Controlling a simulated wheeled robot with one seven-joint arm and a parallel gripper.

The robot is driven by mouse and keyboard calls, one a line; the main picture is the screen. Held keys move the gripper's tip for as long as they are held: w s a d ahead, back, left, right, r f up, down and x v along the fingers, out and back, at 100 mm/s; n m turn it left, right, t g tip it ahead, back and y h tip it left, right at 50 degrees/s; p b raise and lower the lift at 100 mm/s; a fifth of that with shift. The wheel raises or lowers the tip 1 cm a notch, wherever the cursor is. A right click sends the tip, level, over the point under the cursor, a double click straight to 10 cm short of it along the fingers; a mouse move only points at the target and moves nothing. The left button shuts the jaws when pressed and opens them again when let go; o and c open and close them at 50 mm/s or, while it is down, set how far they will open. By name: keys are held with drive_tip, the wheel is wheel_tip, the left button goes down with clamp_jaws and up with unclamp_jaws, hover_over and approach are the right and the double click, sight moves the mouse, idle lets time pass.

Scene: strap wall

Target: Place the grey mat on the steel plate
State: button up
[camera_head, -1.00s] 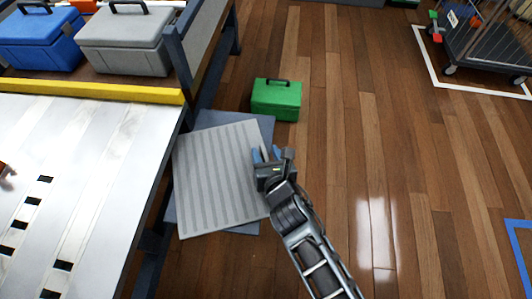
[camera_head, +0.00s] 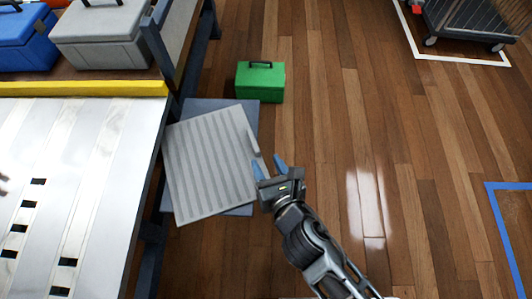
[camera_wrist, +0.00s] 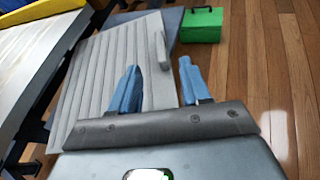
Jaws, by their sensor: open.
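The grey mat (camera_head: 205,165) is ribbed, with a small upright grip on its right edge. It lies flat but slightly turned on a blue-grey plate (camera_head: 240,108), which shows past the mat's top and right edges on the floor beside the bench. In the wrist view the mat (camera_wrist: 95,75) lies beyond my fingers, its grip (camera_wrist: 162,50) standing up between and beyond them. My gripper (camera_head: 271,165) is open and empty at the mat's right edge, its blue fingertips apart and clear of the grip. In the wrist view my gripper (camera_wrist: 160,80) shows a wide gap.
A green case (camera_head: 260,82) stands on the floor behind the mat. A bench with a slotted metal top (camera_head: 90,130) and dark legs stands close on the left, with blue (camera_head: 22,42) and grey (camera_head: 100,38) cases at its back.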

drive_tip(key=shift+s, duration=0.15)
drive_tip(key=s+d+r+m, duration=0.4)
drive_tip(key=s+d+m, duration=1)
drive_tip(key=d+m, duration=0.15)
drive_tip(key=s+d+r+m+t+h, duration=0.1)
drive_tip(key=s+d+r+m+h, duration=0.1)
drive_tip(key=s+r+m, duration=0.5)
drive_tip(key=s+d+r+m+t+h, duration=0.1)
drive_tip(key=s+r+m, duration=0.5)
drive_tip(key=m, duration=1)
drive_tip(key=shift+s+d+r+h, duration=0.35)
drive_tip(key=shift+d+r+h, duration=0.55)
drive_tip(key=shift+d+r, duration=0.7)
drive_tip(key=shift+a+r, duration=0.2)
drive_tip(key=shift+a, duration=0.05)
